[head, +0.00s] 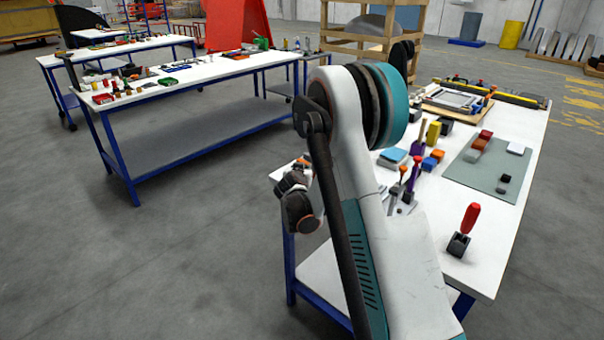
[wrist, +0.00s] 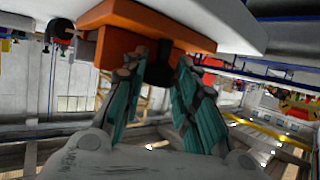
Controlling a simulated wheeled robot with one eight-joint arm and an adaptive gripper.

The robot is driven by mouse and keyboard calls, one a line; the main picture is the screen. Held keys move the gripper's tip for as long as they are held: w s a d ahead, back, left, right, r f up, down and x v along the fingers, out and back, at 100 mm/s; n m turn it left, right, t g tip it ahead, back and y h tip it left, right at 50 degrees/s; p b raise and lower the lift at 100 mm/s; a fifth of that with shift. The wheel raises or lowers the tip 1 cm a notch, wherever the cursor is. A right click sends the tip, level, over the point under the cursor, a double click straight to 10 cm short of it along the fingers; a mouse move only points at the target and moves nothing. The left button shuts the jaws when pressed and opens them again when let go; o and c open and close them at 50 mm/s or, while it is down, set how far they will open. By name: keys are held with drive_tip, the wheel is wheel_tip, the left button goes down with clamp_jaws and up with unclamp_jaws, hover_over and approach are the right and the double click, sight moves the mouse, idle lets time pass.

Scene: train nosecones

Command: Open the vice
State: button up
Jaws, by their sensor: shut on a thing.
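The wrist view looks upside down, with a white tabletop (wrist: 230,20) along its top. The orange vice (wrist: 118,45) is at the table's edge, at the top middle of that view. A dark handle or screw part (wrist: 163,62) of the vice sticks out toward me. My gripper (wrist: 162,75) has its teal and grey fingers on either side of this dark part and is shut on it. The fingertips hide some of it, and how far the jaws are apart does not show. In the head view my arm hides the vice and the fingertips.
In the head view, the near white workbench (head: 500,255) carries a red-handled tool (head: 466,225), a grey-green mat (head: 485,170) with small blocks, and a framed panel (head: 455,98). Another bench (head: 180,75) stands at the left. Clear grey floor (head: 190,260) lies between them.

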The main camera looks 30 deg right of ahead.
drive_tip(key=shift+s+d+n+t+y, duration=0.1)
drive_tip(key=shift+n+t+y, duration=0.2)
drive_tip(key=shift+n, duration=0.1)
drive_tip(key=o, duration=1.1)
drive_tip(key=shift+v, duration=4)
drive_tip(key=shift+f, duration=0.1)
drive_tip(key=shift+c, duration=0.3)
